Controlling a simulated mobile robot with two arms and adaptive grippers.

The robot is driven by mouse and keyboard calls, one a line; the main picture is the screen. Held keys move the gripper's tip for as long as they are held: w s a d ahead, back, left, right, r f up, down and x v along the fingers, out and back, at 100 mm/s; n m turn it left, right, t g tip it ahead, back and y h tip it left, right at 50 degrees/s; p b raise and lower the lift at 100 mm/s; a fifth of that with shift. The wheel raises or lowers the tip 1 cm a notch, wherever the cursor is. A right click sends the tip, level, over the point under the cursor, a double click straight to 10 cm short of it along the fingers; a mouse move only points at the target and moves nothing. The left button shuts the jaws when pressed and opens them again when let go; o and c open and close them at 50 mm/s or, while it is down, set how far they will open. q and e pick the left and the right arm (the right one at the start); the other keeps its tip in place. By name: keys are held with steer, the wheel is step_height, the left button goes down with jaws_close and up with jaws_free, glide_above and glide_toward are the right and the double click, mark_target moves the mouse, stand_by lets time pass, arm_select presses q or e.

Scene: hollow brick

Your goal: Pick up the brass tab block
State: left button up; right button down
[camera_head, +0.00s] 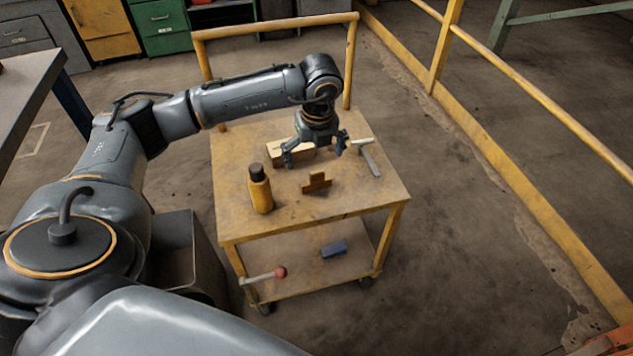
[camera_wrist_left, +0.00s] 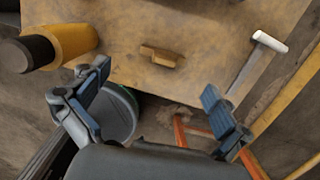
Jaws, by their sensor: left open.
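The brass tab block (camera_head: 317,183) stands on the top of the yellow cart (camera_head: 345,201), a small brown piece with a raised tab. In the left wrist view the block (camera_wrist_left: 161,56) lies beyond the fingertips, roughly midway across the gap. My left gripper (camera_head: 314,153) is open above the cart, behind the block in the head view. My right gripper is not in view.
A yellow bottle with a dark cap (camera_head: 260,190) stands left of the block. A pale-ended tool (camera_head: 370,160) lies to the right. A light wooden block (camera_head: 275,154) sits behind, partly hidden by the gripper. A blue block (camera_head: 334,249) lies on the lower shelf.

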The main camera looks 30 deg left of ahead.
mark_target(317, 173)
arm_select(q)
step_height(317, 173, down, 4)
steer(key=shift+w+a+r, duration=0.15)
steer(key=shift+r, duration=0.1)
steer(key=f, duration=0.4)
steer(key=shift+w+f+b, duration=0.3)
steer(key=shift+w+f, duration=0.05)
steer(key=shift+f, duration=0.35)
steer(key=shift+r, duration=0.1)
steer(key=c, duration=1.4)
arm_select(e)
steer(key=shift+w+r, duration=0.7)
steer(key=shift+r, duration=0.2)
arm_select(q)
steer(key=shift+c, duration=0.2)
